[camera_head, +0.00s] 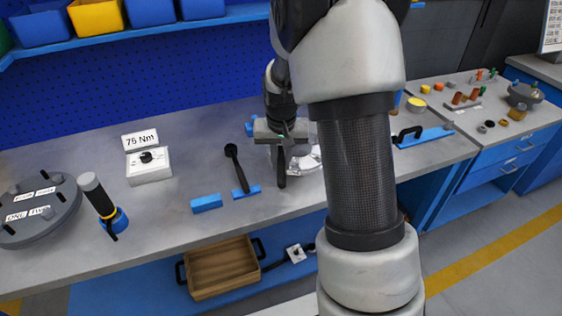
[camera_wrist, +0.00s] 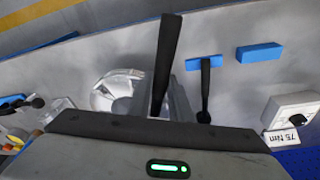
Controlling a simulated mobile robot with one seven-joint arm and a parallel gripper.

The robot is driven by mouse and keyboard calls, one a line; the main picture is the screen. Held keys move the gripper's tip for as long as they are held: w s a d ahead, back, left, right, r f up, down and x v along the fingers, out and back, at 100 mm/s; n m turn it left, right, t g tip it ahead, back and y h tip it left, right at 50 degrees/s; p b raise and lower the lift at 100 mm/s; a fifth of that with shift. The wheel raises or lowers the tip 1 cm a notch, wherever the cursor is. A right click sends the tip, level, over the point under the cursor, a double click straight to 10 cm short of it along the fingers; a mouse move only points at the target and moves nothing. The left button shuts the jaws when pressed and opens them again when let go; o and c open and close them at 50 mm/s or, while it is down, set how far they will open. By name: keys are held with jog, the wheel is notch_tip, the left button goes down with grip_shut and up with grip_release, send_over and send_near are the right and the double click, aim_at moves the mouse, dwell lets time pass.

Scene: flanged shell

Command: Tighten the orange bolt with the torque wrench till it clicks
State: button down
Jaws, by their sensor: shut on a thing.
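My gripper (camera_head: 282,150) is above the bench, right of the middle. It is shut on a long black bar-like tool (camera_head: 282,178), which looks like a wrench handle. In the wrist view the bar (camera_wrist: 168,48) reaches away from the jaws; its other end is hidden. A clear, shiny round shell (camera_wrist: 112,92) lies beside the gripper. In the head view the shell (camera_head: 312,160) is partly hidden by my arm. A second black tool with a round head (camera_head: 236,167) lies on a blue rest (camera_head: 246,191). I cannot make out the orange bolt on the shell.
A blue block (camera_head: 207,203) lies near the bench's front edge. A white dial box (camera_head: 149,167) carries a "75 Nm" sign (camera_head: 140,140). A wooden tray (camera_head: 222,268) is below. Small parts crowd the right bench.

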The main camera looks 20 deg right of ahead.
jog(key=shift+w+r+p, duration=0.15)
jog(key=shift+r+p, duration=1.3)
jog(key=shift+r, duration=1.05)
